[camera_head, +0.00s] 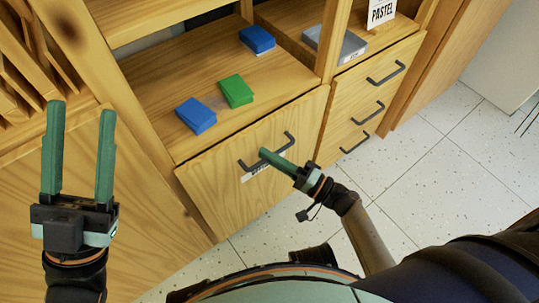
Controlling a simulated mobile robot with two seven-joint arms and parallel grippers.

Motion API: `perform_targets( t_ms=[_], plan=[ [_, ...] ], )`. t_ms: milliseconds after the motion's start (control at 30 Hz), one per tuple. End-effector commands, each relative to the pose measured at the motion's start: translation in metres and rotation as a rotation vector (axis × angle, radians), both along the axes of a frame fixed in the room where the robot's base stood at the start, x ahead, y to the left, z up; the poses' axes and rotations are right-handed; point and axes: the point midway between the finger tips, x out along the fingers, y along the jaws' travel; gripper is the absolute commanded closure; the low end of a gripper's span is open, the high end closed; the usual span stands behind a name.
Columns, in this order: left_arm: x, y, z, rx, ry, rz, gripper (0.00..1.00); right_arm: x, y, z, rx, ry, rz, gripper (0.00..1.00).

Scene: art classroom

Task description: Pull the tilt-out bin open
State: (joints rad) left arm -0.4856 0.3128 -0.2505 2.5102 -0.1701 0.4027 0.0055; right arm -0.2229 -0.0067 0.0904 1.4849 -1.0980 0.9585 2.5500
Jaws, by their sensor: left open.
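The tilt-out bin (221,192) is a wooden front panel below the open shelf, with a dark bar handle (286,145) near its top and a small white label (249,176) partly hidden. It looks closed, its top edge in line with the shelf front. My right gripper (265,153) points at the handle, its green fingertips overlapping the middle of the bar. The fingers are seen side-on, so I cannot tell whether they grip it. My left gripper (80,108) is open and empty, in front of the cabinet at the left.
Blue blocks (196,117) (257,40) and a green block (236,91) lie on the shelf above the bin. Drawers (367,112) with dark handles are to the right, below a grey box (340,45). The tiled floor (440,160) is clear at right.

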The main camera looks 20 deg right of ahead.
Motion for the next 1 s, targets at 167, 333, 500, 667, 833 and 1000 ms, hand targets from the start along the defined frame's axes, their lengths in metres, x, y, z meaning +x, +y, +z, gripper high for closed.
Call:
perform_targets(
  t_ms=[167, 333, 500, 667, 833, 1000],
  plan=[
    [0.0, 0.0001, 0.0002, -0.001, -0.001, 0.0, 0.5, 0.0, 0.0001, -0.0002, 0.0, 0.0, 0.0, 1.0],
    [0.0, 0.0001, 0.0002, -0.001, -0.001, 0.0, 0.5, -0.0002, 0.0001, -0.0002, 0.0, 0.0, 0.0, 1.0],
    [0.0, 0.0001, 0.0002, -0.001, -0.001, 0.0, 0.5, -0.0001, 0.0002, -0.0003, -0.001, 0.001, 0.0, 1.0],
    [0.0001, 0.0002, 0.0002, -0.002, -0.001, 0.001, 0.5, -0.0002, 0.0003, -0.0004, -0.001, 0.001, 0.0, 1.0],
    [0.0001, 0.0002, 0.0002, -0.002, -0.001, 0.001, 0.5, -0.0003, 0.0004, -0.0004, -0.001, 0.001, 0.001, 1.0],
    [0.0001, 0.0003, 0.0003, -0.002, -0.001, 0.001, 0.5, -0.0002, 0.0004, -0.0005, -0.001, 0.001, 0.001, 1.0]
  ],
)
